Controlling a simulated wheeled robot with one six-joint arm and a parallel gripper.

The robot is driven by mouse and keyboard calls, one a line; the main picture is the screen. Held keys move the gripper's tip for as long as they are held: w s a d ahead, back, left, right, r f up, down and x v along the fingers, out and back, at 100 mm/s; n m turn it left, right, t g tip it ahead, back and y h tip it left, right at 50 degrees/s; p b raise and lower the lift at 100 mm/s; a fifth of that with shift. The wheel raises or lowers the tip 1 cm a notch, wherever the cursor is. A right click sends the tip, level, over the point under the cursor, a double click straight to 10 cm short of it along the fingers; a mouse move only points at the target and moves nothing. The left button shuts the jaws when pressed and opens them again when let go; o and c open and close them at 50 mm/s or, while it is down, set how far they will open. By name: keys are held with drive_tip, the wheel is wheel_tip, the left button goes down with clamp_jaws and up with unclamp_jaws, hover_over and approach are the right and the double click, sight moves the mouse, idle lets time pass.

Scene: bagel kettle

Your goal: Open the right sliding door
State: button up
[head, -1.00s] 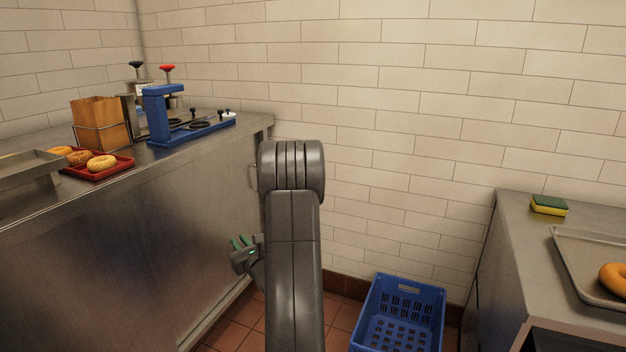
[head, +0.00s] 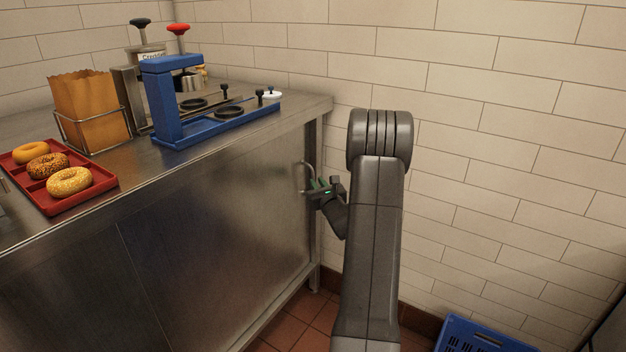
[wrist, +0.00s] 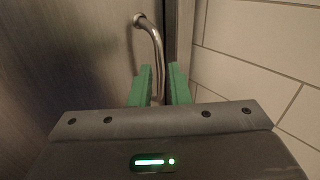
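The right sliding door (head: 225,235) is a steel panel on the front of the counter, and no gap shows at its right edge. Its curved metal handle (head: 304,172) stands near the right end of the counter. My gripper (head: 319,184) is at the handle, with green fingers. In the wrist view the handle (wrist: 151,38) runs down between the two green fingertips (wrist: 157,82). The fingers are apart, with small gaps beside the bar. The lower end of the handle is hidden by my gripper.
On the counter stand a blue press (head: 165,105), a paper bag (head: 90,105) in a wire holder and a red tray (head: 45,198) with bagels. The tiled wall (head: 480,130) is close on the right. A blue crate (head: 480,338) sits on the floor.

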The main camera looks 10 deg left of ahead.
sight(313, 177)
drive_tip(key=shift+b+x, duration=0.3)
drive_tip(key=shift+x, duration=2.4)
clamp_jaws()
